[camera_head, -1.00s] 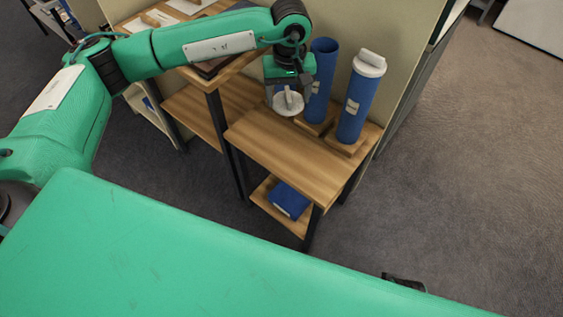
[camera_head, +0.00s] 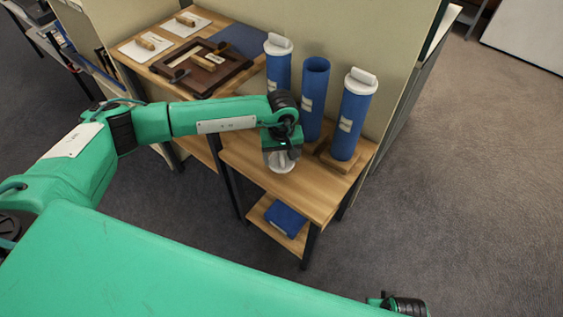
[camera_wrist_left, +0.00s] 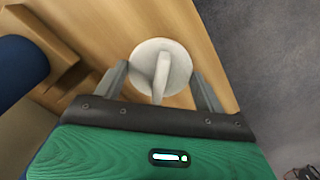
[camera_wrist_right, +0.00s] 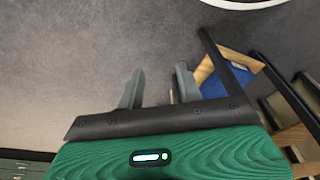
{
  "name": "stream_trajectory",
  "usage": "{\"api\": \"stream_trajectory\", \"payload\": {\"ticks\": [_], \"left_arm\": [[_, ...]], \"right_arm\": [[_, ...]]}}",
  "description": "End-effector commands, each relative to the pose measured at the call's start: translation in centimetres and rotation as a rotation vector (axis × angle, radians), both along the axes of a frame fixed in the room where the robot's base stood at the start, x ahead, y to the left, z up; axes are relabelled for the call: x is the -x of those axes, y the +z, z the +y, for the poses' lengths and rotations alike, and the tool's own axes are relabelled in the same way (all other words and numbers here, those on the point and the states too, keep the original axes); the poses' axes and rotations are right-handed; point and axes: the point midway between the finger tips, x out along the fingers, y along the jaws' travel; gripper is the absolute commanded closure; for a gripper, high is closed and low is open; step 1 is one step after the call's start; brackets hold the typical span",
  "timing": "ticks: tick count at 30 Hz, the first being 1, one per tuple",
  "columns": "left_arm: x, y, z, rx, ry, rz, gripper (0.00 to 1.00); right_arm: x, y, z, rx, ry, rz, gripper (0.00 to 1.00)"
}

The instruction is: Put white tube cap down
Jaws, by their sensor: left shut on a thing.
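The white tube cap (camera_wrist_left: 176,64) is a round disc with a raised grip bar, held between the fingers of my left gripper (camera_wrist_left: 160,88). In the head view, my left gripper (camera_head: 281,160) points down at the front left of the small wooden table (camera_head: 310,195), with the cap (camera_head: 281,163) low under it. I cannot tell whether the cap touches the wood. The middle blue tube (camera_head: 313,105) stands upright with an open top, behind and right of the gripper. My right gripper (camera_wrist_right: 160,88) is open and empty, above the floor.
Two capped blue tubes stand on either side, the left one (camera_head: 278,68) and the right one (camera_head: 351,118). A table at the back left holds a brown frame (camera_head: 205,75) and papers. A blue box (camera_head: 285,219) lies on the lower shelf. The tabletop's front right is bare.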

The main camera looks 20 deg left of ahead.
Motion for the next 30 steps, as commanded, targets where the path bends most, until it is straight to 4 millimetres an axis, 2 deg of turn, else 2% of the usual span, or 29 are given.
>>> {"api": "stream_trajectory", "payload": {"ticks": [4,7,20,21,23,24,30], "left_arm": [[0.1,-2.4,-0.1,-0.001,-0.001,0.004,0.50],[0.1,-3.5,0.0,0.000,-0.001,0.002,0.50],[0.0,-3.9,0.0,-0.001,-0.001,0.000,0.50],[0.0,-3.8,0.0,-0.001,-0.001,0.000,0.23],[0.0,-3.8,0.0,-0.001,-0.001,0.000,0.11],[0.0,-3.8,0.0,-0.001,-0.001,0.000,0.07],[0.0,-3.8,0.0,-0.001,-0.001,0.000,0.07]], "right_arm": [[0.0,0.0,0.0,0.000,0.000,0.000,0.64],[0.0,0.0,0.0,0.000,0.000,0.000,0.64],[-0.1,0.0,0.0,0.000,0.000,-0.002,0.64],[-0.2,0.3,0.0,-0.001,0.000,-0.006,0.64],[-0.3,0.6,0.0,-0.002,0.001,-0.012,0.64],[-0.4,0.8,0.1,-0.003,0.001,-0.016,0.64],[-0.4,0.8,0.1,-0.003,0.001,-0.016,0.64]]}}
